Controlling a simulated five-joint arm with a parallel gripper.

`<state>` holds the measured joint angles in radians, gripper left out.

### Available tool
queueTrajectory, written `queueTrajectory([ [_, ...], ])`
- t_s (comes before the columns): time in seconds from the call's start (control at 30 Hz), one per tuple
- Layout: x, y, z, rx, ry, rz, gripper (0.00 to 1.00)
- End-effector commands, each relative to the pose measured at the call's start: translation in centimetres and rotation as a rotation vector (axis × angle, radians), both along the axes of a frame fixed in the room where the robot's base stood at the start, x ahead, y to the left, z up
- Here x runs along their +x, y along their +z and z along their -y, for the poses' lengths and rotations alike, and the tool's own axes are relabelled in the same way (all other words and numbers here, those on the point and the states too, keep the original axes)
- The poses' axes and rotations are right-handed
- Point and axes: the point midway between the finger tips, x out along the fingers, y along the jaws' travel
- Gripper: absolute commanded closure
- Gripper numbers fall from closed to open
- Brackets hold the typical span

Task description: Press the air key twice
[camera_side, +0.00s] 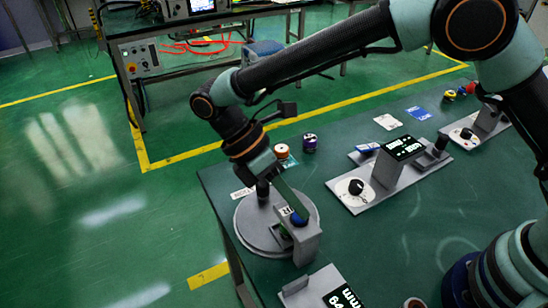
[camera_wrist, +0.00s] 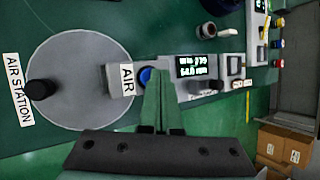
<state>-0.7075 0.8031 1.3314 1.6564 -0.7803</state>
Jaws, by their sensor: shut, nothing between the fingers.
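The air key is a round blue button (camera_side: 299,221) on a grey block labelled AIR, at the air station. It also shows in the wrist view (camera_wrist: 145,77), beside the AIR label (camera_wrist: 127,78). My gripper (camera_side: 301,212) reaches down to the button with its green fingers together and empty. In the wrist view the fingertips (camera_wrist: 157,72) overlap the right side of the button. They are at or just above it; I cannot tell whether they touch or whether the button is pushed in.
The round grey station plate (camera_side: 250,235) carries a dark knob (camera_wrist: 41,90) near the AIR STATION label (camera_wrist: 17,88). A unit with a lit display (camera_side: 404,148) stands to the right. Another display (camera_side: 342,299) is at the front edge. Small jars (camera_side: 310,142) stand behind.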

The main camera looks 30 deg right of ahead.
Motion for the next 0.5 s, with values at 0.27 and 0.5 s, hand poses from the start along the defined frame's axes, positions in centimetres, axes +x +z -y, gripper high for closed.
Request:
queueTrajectory([
  [0.27, -0.04, -0.05, 0.01, -0.001, 0.0, -0.001, 1.0],
  [0.5, -0.02, 0.71, 0.01, -0.001, 0.0, -0.001, 1.0],
])
